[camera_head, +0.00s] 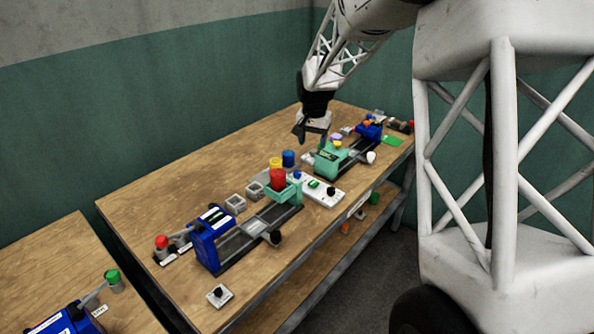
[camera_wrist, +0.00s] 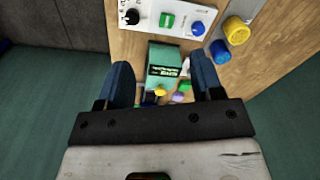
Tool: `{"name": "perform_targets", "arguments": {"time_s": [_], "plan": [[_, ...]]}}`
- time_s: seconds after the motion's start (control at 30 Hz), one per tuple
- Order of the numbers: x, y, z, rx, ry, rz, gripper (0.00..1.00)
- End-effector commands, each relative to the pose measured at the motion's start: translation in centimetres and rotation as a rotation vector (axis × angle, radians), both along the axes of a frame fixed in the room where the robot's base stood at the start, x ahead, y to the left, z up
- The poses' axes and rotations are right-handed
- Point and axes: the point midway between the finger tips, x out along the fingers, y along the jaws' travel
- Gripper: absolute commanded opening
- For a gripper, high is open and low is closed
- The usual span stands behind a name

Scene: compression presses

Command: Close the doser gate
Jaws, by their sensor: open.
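I cannot tell for sure which part is the doser gate. A teal block (camera_head: 330,158) with a dark label stands on the far press on the table. In the wrist view the teal block (camera_wrist: 165,56) lies between and beyond my fingers. A red cylinder (camera_head: 278,179) sits on a second teal piece (camera_head: 284,194) on the nearer press. My gripper (camera_head: 311,137) is open and empty above the far half of the table, just beyond the far teal block. Its two dark fingers straddle the view in the wrist view (camera_wrist: 163,72). I see no contact.
Another blue unit (camera_head: 370,130) is at the far end. The table's left side is clear.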

Motion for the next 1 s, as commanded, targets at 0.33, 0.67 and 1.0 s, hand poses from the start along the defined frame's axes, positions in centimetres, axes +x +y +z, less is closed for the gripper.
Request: {"name": "perform_targets", "arguments": {"time_s": [0.33, 0.67, 1.0], "plan": [[7.0, 1.9, -6.4, 0.002, 0.029, -0.060, 0.60], [11.8, 3.4, -12.1, 0.002, 0.051, -0.108, 0.60], [12.8, 3.8, -13.4, 0.001, 0.055, -0.122, 0.60]]}}
